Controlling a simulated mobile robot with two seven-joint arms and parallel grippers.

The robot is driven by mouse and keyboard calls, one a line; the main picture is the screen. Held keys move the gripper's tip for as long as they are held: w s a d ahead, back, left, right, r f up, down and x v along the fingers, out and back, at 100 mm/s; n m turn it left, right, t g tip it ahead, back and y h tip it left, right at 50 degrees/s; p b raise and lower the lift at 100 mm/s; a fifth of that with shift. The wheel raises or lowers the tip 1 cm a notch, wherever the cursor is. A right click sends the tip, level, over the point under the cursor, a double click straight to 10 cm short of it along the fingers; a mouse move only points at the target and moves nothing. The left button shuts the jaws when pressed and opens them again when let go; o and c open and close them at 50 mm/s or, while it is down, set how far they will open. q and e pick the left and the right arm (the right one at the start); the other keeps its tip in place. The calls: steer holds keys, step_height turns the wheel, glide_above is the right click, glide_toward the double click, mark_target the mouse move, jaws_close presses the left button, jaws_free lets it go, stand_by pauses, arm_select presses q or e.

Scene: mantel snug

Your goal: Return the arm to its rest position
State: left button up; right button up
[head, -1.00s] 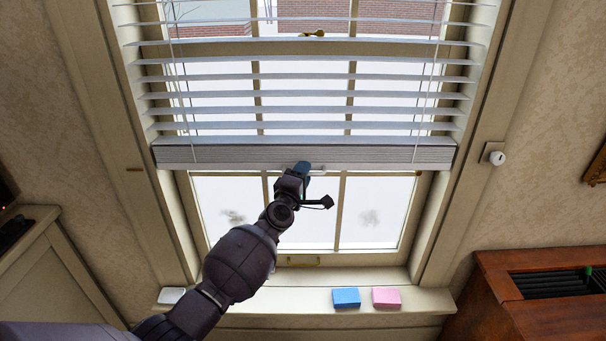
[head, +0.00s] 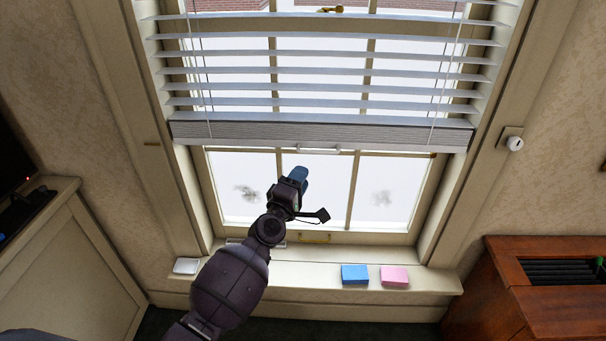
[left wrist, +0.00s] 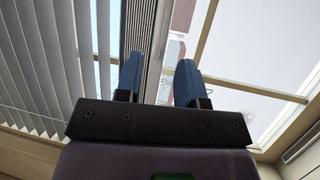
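My left arm reaches up from the bottom of the head view. Its gripper (head: 300,176) is in front of the lower window panes, a little below the handle (head: 318,151) on the blind's bottom rail. In the left wrist view the two blue fingers (left wrist: 160,80) stand apart with nothing held between them. The white slatted blind (head: 320,72) hangs partly lowered, its bottom rail (head: 390,133) level across the window. The rail also shows beyond the fingers in the left wrist view. My right gripper is not in view.
The window sill (head: 315,275) carries a blue block (head: 354,274), a pink block (head: 394,276) and a small white item (head: 187,265). A brown wooden cabinet (head: 500,300) stands at right, a pale cabinet (head: 75,270) at left.

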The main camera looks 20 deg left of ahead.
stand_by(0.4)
arm_select(q)
steer(key=s+a+f+m+g+y, duration=0.1)
steer(key=s+f+m, duration=0.4)
steer(key=s, duration=0.6)
steer(key=s+a+f+m+g, duration=0.3)
steer(key=s+f+m, duration=0.3)
steer(key=s, duration=0.5)
steer(key=s+a+f+m+g+y, duration=0.1)
steer(key=s+f+m+g, duration=0.3)
steer(key=s+f, duration=0.4)
steer(key=s+a+m, duration=0.1)
steer(key=s, duration=0.2)
steer(key=shift+f+m+y+b, duration=0.3)
steer(key=shift+f+m+b, duration=0.05)
steer(key=shift+f+m, duration=0.05)
